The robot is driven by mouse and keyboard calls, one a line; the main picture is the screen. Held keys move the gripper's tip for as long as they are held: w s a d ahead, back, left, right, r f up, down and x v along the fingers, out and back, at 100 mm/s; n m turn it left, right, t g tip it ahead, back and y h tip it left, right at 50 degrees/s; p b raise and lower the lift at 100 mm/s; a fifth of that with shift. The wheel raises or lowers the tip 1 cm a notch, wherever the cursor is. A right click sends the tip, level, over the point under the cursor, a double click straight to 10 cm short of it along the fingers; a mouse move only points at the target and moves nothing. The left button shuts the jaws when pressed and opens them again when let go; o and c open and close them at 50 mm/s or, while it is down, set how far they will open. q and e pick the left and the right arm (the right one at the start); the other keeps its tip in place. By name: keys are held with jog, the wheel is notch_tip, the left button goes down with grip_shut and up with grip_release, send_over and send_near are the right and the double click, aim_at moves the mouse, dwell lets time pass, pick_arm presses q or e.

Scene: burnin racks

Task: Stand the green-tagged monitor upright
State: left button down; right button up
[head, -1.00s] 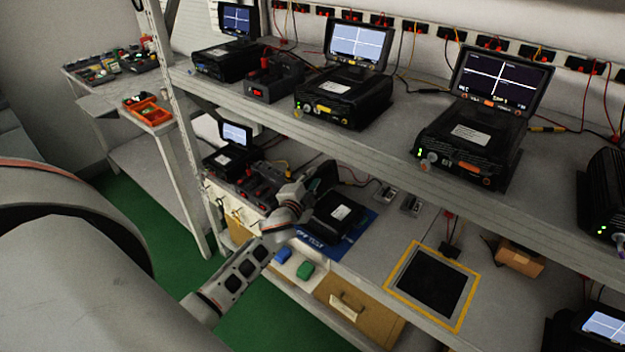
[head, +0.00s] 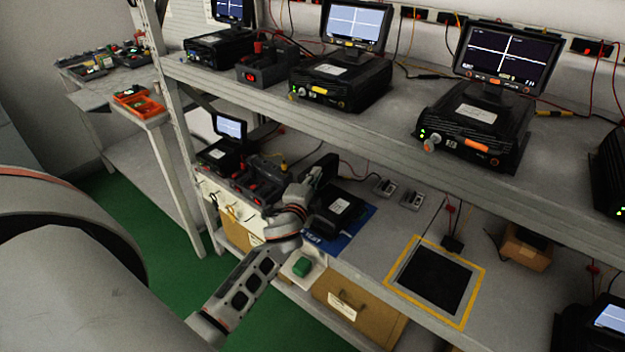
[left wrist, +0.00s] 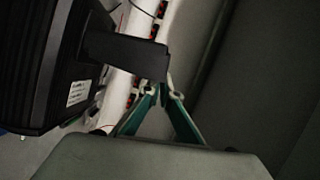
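A black monitor unit (head: 338,210) with a white label sits on a blue mat (head: 325,240) on the lower shelf. No green tag can be made out on it. My left gripper (head: 322,175) is beside its back left side, small and dark in the head view. In the left wrist view the black casing (left wrist: 30,60) fills the left side, and a black arm-like part (left wrist: 125,52) reaches from it to the tips of my teal-fingered left gripper (left wrist: 164,92). The fingertips are close together there; whether they grip that part is unclear. My right gripper is out of view.
A yellow-framed dark pad (head: 435,282) lies to the right. The upper shelf (head: 390,130), carrying several monitors, overhangs the work area. Another lit monitor (head: 229,127) stands left.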

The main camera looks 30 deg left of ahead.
pick_arm(q)
jog(key=shift+d+f+m+t+b, duration=0.3)
jog(key=shift+d+m+b, duration=0.45)
jog(key=shift+b, duration=0.3)
jog(key=c, duration=2.3)
grip_release()
jog(key=shift+s, duration=0.1)
jog(key=shift+c, duration=0.2)
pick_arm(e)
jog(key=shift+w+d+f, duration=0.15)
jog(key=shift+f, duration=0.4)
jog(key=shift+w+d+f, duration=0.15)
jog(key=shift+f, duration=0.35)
pick_arm(q)
jog(key=v, duration=1.2)
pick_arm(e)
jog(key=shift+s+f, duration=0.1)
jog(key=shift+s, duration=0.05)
